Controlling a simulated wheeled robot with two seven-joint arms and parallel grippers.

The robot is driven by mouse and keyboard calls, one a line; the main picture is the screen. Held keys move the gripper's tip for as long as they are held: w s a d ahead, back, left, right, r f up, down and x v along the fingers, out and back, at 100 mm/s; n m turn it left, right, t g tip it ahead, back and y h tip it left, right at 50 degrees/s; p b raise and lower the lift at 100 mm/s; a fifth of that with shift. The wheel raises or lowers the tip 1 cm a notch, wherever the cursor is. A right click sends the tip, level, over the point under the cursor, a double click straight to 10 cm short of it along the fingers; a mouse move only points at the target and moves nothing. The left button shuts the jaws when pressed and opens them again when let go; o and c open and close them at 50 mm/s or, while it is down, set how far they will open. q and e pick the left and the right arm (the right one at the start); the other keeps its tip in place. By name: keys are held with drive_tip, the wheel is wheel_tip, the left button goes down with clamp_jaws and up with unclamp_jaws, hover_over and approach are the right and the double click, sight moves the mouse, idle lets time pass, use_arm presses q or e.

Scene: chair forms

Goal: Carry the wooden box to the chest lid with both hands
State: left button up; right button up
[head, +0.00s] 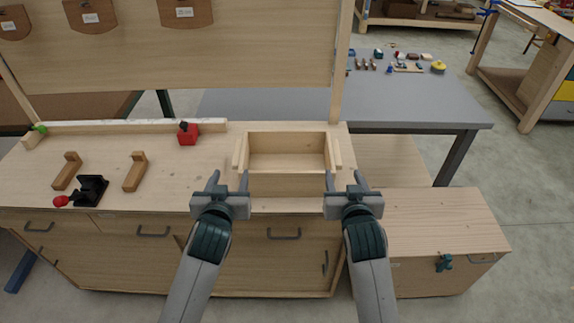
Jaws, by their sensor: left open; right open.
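The wooden box (286,184) is an open, light wood box on the front part of the workbench, with a raised handle piece at each side. My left gripper (227,180) is open at the box's left front, its fingers pointing away from me. My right gripper (346,181) is open at the box's right front. Whether either gripper's fingers touch the box cannot be told. The chest lid (437,215) is the flat wooden top of a low chest to the right of the workbench, below bench height. Its visible top is bare.
The workbench (110,184) carries a red block (188,134), a black clamp with a red knob (90,190) and wooden brackets (135,171) left of the box. A grey table (420,100) with small items stands behind the chest.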

sight(240, 149)
use_arm(q)
drive_tip(key=x, duration=1.7)
use_arm(e)
drive_tip(key=x, duration=1.7)
use_arm(q)
clamp_jaws()
use_arm(e)
clamp_jaws()
